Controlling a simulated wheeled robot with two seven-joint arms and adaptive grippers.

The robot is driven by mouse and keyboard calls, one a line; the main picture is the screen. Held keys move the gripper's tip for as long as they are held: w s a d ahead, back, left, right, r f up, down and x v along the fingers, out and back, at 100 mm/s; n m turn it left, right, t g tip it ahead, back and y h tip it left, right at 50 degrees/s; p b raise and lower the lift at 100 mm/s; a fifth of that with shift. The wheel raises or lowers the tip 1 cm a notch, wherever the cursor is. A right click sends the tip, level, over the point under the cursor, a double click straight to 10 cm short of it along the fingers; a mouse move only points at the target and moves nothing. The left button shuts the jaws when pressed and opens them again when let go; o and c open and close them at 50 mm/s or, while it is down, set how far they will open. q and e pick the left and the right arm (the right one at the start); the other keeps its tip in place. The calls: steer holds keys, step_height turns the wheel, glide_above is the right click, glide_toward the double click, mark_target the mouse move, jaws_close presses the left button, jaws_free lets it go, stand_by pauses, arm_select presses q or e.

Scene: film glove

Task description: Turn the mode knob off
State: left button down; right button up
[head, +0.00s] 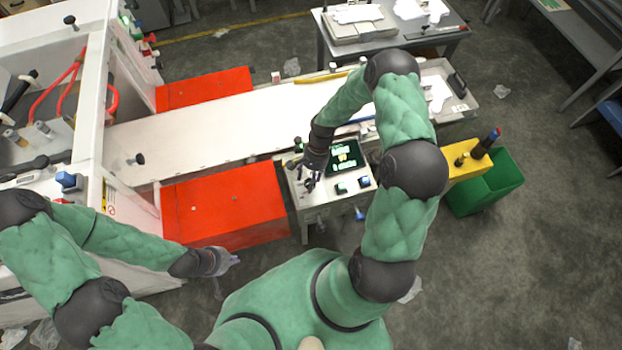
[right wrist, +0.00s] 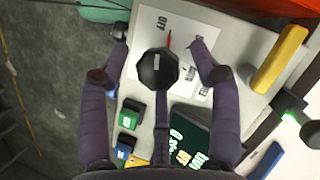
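A control box (head: 335,188) with a dark green-lettered screen stands in the middle of the head view. My right gripper (head: 311,184) hangs over its left part. In the right wrist view a black round knob-like piece (right wrist: 157,68) lies between the spread fingertips of my right gripper (right wrist: 158,47), with gaps on both sides. A purple bar runs up to it from below; I cannot tell whether it is my finger. A red mark (right wrist: 168,40) shows on the white label plate between OFF and the right fingertip. My left gripper (head: 222,261) is low left, away from the box.
Green and blue buttons (right wrist: 128,130) and the screen (right wrist: 188,140) sit beside the plate. A yellow bar (right wrist: 280,58) stands at its right. A red cover (head: 225,205) and a white conveyor (head: 220,125) flank the box. A green bin (head: 487,185) is further right.

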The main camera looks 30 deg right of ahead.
steer(key=shift+d+r, duration=0.15)
steer(key=v, duration=1.1)
steer(key=shift+r, duration=0.25)
steer(key=shift+f, duration=0.1)
